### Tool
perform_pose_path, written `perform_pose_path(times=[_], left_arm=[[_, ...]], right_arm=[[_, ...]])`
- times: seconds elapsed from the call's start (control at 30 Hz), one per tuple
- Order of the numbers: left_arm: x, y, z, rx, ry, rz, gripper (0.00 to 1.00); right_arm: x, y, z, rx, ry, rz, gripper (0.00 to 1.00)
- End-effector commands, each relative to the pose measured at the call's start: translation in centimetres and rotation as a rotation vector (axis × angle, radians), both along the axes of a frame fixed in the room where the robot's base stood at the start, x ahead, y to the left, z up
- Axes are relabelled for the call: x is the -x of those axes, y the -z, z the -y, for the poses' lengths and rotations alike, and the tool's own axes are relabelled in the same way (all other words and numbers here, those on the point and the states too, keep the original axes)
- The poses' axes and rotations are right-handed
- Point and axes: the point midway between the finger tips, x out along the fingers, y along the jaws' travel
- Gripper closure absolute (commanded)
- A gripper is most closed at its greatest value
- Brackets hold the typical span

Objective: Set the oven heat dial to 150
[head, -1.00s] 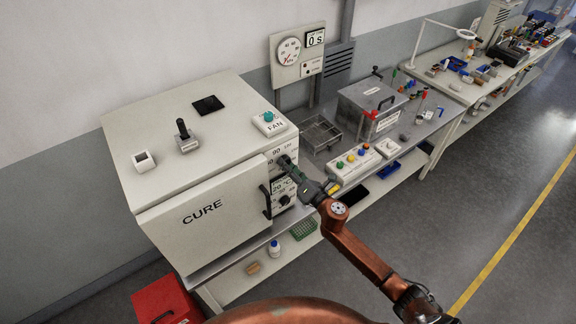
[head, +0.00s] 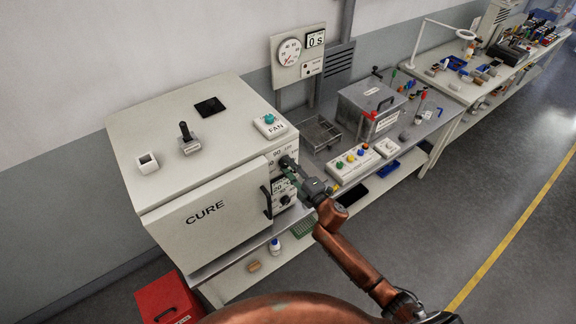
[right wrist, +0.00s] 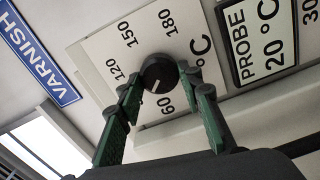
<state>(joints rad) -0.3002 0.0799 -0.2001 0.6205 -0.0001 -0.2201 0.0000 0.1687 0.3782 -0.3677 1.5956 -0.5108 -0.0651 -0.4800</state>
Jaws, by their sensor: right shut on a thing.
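The oven is a cream box marked CURE (head: 206,213), with a control panel at its right front. Its black heat dial (right wrist: 158,72) sits on a pale plate (right wrist: 96,47); in the right wrist view 120, 150, 180 and 60 show around it. A small white mark on the knob points down in the picture, toward the 60 side and away from 150. My right gripper (right wrist: 160,80) has its green fingers shut on the dial, one on each side; the left finger covers part of the scale. In the head view this gripper (head: 291,168) is at the panel. My left gripper is out of view.
Below the dial are a PROBE readout (right wrist: 262,40) of 20 °C and the black door handle (head: 267,202). A FAN switch box (head: 270,125) stands on the oven top. A button box (head: 353,165) and a lidded metal box (head: 370,104) stand on the bench to the right.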

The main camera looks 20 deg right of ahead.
Motion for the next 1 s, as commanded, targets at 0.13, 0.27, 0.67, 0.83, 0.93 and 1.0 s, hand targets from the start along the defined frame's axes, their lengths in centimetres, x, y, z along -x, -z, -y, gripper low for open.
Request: perform_pose_path(times=[0.13,0.27,0.67,0.83,0.93,1.0], left_arm=[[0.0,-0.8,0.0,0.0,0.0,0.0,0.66],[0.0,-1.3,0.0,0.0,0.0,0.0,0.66],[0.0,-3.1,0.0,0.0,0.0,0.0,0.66],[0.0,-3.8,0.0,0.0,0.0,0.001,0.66],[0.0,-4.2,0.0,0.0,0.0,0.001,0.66],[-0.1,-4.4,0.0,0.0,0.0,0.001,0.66]], right_arm=[[0.0,-0.2,0.1,-0.132,0.002,-0.048,0.91],[0.0,-0.3,0.1,-0.248,0.002,-0.09,0.91],[0.0,-0.3,0.2,-0.605,0.003,-0.221,0.91],[0.0,-0.3,0.2,-0.757,0.003,-0.277,0.91],[0.0,-0.3,0.2,-0.846,0.003,-0.309,0.91],[0.0,-0.3,0.2,-0.909,0.003,-0.332,0.91]])
